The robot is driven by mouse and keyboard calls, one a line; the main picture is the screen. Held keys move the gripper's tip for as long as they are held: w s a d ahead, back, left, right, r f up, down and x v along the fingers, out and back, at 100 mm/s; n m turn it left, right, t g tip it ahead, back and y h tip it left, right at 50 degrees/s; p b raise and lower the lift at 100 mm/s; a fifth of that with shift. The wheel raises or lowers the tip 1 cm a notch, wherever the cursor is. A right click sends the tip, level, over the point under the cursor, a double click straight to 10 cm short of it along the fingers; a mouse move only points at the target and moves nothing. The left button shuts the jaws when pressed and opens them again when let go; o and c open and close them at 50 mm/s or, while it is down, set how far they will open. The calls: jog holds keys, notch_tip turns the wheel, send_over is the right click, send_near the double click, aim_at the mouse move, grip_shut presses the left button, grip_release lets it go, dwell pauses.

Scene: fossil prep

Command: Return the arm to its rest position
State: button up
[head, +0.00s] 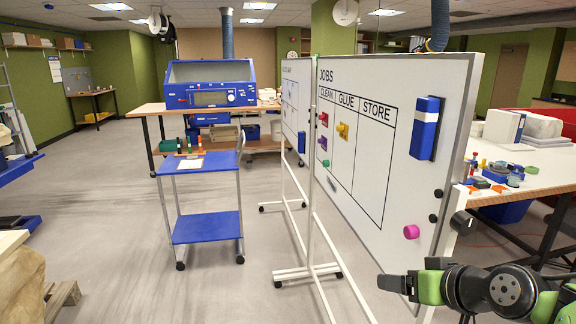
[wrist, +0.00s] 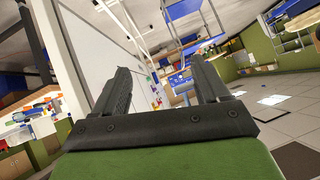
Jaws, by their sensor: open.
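My gripper (wrist: 160,85) shows in the wrist view with its two dark fingers apart and nothing between them. In the head view my arm, green and black, reaches in from the lower right corner, and my gripper (head: 397,284) points left. It is in front of the lower right part of the whiteboard (head: 300,222), below a magenta magnet (head: 411,232). I cannot tell how close it is to the board. The wrist view is tilted, with the board's edge to the left of the fingers.
The whiteboard (head: 402,190) stands on a white wheeled frame, with coloured magnets and a blue holder (head: 425,128) on it. A blue cart (head: 205,228) stands left of it. A cluttered table (head: 540,180) is at the right. The floor (head: 105,200) at left centre is clear.

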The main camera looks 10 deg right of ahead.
jog(key=s+a+n+g+h+p, duration=0.15)
jog(key=s+a+g+p, duration=0.35)
jog(key=a, duration=0.7)
jog(key=s+a, duration=0.2)
jog(key=s, duration=1.1)
jog(key=shift+s+r+m+h, duration=0.15)
jog(key=shift+s+m+h, duration=0.2)
jog(key=shift+h, duration=0.1)
